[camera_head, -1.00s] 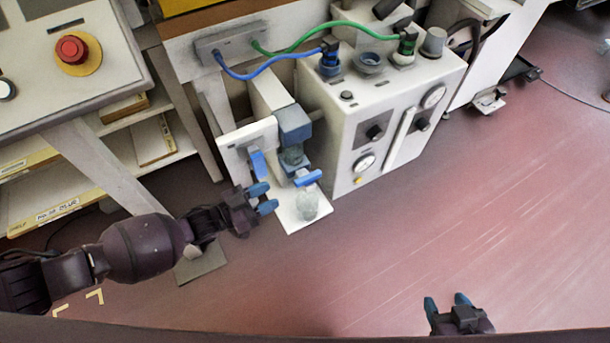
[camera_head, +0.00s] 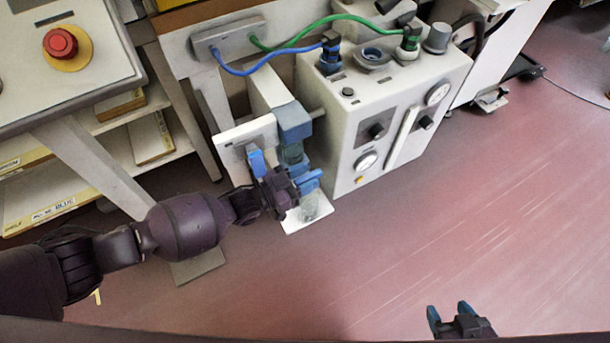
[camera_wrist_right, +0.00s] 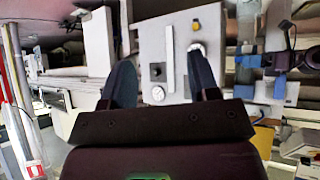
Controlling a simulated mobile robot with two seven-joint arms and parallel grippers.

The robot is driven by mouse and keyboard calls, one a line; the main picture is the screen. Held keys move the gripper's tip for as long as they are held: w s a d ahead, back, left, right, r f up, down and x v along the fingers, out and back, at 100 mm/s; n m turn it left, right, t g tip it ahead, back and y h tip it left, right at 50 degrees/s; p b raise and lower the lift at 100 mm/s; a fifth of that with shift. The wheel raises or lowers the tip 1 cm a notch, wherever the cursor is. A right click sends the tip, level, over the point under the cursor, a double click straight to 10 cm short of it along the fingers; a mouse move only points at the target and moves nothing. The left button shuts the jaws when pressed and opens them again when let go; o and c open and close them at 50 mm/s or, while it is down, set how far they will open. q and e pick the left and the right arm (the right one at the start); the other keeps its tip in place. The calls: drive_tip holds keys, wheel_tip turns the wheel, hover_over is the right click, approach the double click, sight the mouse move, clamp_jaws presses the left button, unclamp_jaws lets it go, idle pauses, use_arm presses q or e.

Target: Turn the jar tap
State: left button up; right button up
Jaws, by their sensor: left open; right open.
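The blue tap handle (camera_head: 310,182) is on the front of a blue-grey fitting (camera_head: 295,125) between the wall plate and the white machine. A small clear jar (camera_head: 313,206) stands under it on a white tray (camera_head: 303,226). My left gripper (camera_head: 299,182) is open at the tap handle, with its blue fingertips overlapping the handle in the head view. I cannot tell whether they straddle or touch it. The gripper hides part of the handle and tray. My right gripper (camera_head: 449,311) is open and empty over the floor; its two fingers also show in the right wrist view (camera_wrist_right: 163,80).
A second blue lever (camera_head: 256,161) sits on a white plate just left of the tap. The white machine (camera_head: 395,120) with gauges stands right of it. A panel with a red button (camera_head: 61,43) is at the upper left. Open floor lies to the right.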

drive_tip(key=shift+w, duration=0.1)
use_arm(q)
clamp_jaws()
drive_tip(key=shift+f+m+g+b, duration=0.1)
drive_tip(key=shift+m+g+b, duration=0.3)
drive_tip(key=shift+g+h, duration=0.3)
drive_tip(key=shift+h, duration=0.1)
drive_tip(key=shift+m+g+b, duration=0.3)
use_arm(e)
drive_tip(key=shift+w+a, duration=0.2)
drive_tip(key=shift+w, duration=0.25)
use_arm(q)
unclamp_jaws()
use_arm(e)
drive_tip(key=shift+s+f, duration=0.1)
drive_tip(key=shift+s, duration=0.05)
drive_tip(key=shift+s+d+f, duration=0.1)
drive_tip(key=shift+s, duration=0.2)
